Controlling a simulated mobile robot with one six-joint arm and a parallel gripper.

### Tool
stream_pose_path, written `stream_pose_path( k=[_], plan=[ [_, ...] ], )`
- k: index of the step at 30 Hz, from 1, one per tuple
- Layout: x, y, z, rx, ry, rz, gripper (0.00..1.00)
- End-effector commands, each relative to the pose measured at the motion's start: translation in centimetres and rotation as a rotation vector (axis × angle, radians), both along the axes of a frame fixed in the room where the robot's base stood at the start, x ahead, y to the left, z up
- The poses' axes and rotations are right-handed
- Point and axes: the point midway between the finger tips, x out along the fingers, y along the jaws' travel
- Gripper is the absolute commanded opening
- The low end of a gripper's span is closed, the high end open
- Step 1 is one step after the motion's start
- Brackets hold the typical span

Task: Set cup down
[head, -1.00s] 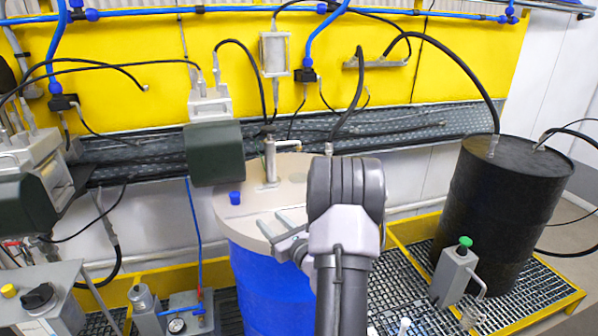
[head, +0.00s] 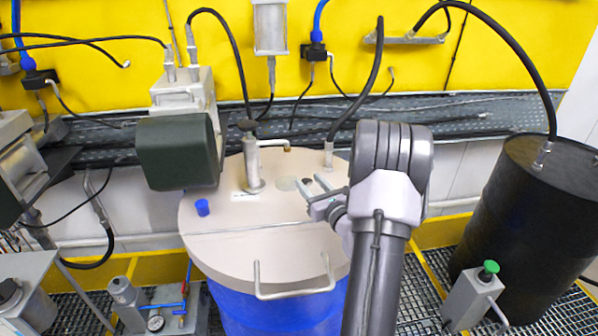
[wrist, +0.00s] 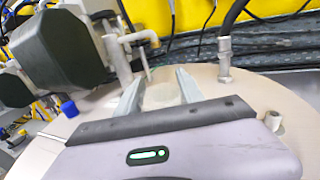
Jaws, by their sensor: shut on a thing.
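My gripper (head: 318,190) is over the right part of the beige lid (head: 220,225) on the blue drum (head: 270,312). Its two fingers stand apart in the wrist view (wrist: 158,92) and are shut on the cup. A pale, see-through patch (wrist: 166,95) shows between the fingers; it seems to be the cup, but its outline blends with the lid. In the head view the cup cannot be made out clearly. I cannot tell whether it touches the lid.
A metal tap (head: 253,165) with a bent spout stands just beyond my gripper. A blue cap (head: 202,207) and handle (head: 295,294) are on the lid. A dark green motor (head: 178,150) overhangs at left. A black drum (head: 525,220) stands at right.

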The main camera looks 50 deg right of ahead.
Motion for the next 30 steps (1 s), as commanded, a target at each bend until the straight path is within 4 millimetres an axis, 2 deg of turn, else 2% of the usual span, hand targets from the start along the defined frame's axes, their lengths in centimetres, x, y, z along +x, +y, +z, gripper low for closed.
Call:
stream_pose_path(
  k=[12, 18, 23, 28, 30],
  plan=[
    [10.5, -4.1, 0.1, -0.003, -0.001, 0.003, 0.02],
    [14.9, -6.0, 0.0, -0.001, -0.002, 0.002, 0.02],
    [16.2, -6.5, -0.3, 0.001, 0.000, 0.000, 0.02],
    [16.2, -6.6, -3.3, 0.003, 0.002, 0.000, 0.02],
    [16.2, -6.6, -3.6, 0.000, 0.000, -0.001, 0.02]
  ],
)
